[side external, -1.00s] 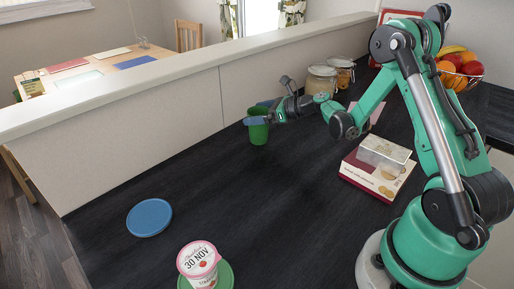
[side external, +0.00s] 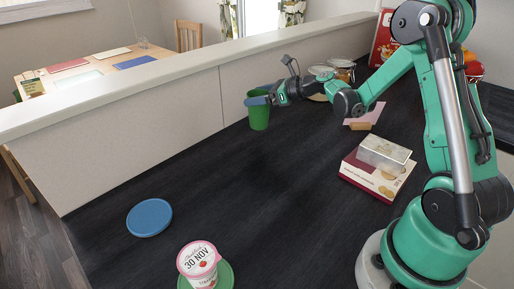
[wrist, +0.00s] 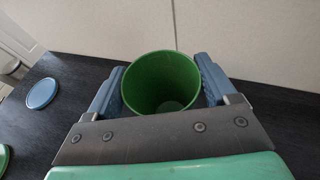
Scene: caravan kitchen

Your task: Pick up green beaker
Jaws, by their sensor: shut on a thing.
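The green beaker (side external: 259,118) is upright near the low partition wall at the back of the dark worktop in the side view. My gripper (side external: 258,100) is shut on it, with one blue finger across its near side. In the wrist view the beaker (wrist: 162,80) stands between the two blue fingers, one on each side, and its open mouth shows. It looks empty. It seems to hang above the worktop, but the gap under it is hard to make out.
A blue disc (side external: 149,217) lies at the worktop's left. A pink-lidded yoghurt pot (side external: 199,265) stands on a green disc (side external: 226,276) in front. A box (side external: 372,178) with a metallic block (side external: 384,152) on it is to the right. The worktop's middle is clear.

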